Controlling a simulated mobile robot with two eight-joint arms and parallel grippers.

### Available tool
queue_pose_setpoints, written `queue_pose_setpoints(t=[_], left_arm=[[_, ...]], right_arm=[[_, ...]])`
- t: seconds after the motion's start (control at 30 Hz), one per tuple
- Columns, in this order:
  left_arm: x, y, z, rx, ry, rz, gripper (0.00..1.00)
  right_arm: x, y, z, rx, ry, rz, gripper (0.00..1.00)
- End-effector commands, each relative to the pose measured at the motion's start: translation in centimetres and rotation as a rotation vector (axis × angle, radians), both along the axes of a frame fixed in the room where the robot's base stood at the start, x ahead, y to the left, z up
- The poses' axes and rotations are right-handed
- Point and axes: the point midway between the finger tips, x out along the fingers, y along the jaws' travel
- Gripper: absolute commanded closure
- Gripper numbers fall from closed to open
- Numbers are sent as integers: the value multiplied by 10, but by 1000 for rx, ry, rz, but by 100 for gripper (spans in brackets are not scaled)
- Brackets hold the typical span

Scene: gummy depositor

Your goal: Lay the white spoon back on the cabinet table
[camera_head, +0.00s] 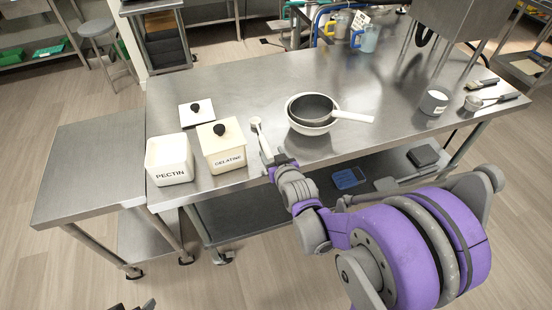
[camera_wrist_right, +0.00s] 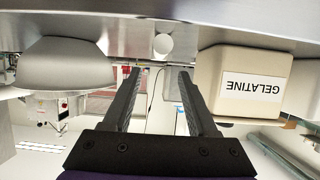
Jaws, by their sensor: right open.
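The white spoon (camera_head: 257,128) lies on the steel cabinet table (camera_head: 330,88), between the gelatine box and the bowl with the pan. My right gripper (camera_head: 280,161) is at the table's front edge, at the near end of the spoon. In the wrist view my right gripper (camera_wrist_right: 160,70) has its fingers apart with nothing held between them. A round white end, likely the spoon (camera_wrist_right: 163,44), shows just beyond the fingertips. Only a dark bit, likely of my left gripper (camera_head: 140,305), shows at the bottom edge, too little to tell its state.
The gelatine box (camera_head: 222,151) and pectin box (camera_head: 169,164) stand left of the spoon, with a loose lid (camera_head: 197,112) behind. A pan in a white bowl (camera_head: 311,128) stands to the right. A small cup (camera_head: 433,102) is farther right. The lower side table (camera_head: 90,165) is bare.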

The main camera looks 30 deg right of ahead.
Motion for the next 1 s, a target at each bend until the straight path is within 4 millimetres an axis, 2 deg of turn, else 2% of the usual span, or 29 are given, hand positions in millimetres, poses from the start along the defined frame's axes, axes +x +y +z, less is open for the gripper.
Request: queue_pose_setpoints(t=[0.1, 0.37, 0.47, 0.53, 0.67, 0.8, 0.9, 1.0], left_arm=[[1, 0, 3, 0, -2, 0, 27], [2, 0, 5, 0, -3, 0, 27], [2, 0, 5, 0, -3, 0, 27], [2, 0, 5, 0, -3, 0, 27], [2, 0, 5, 0, -3, 0, 27], [2, 0, 5, 0, -3, 0, 27], [2, 0, 5, 0, -3, 0, 27], [2, 0, 5, 0, -3, 0, 27]], right_arm=[[-18, 4, 9, 1, 0, 0, 42], [-36, 11, 15, 3, 10, 4, 42], [-45, 24, 14, 16, 63, 27, 42], [-58, 40, 12, 31, 134, 56, 42], [-98, 75, 7, 62, 314, 119, 42], [-150, 104, 2, 77, 502, 177, 42], [-183, 116, -1, 82, 605, 204, 42], [-204, 122, -2, 82, 670, 220, 42]])
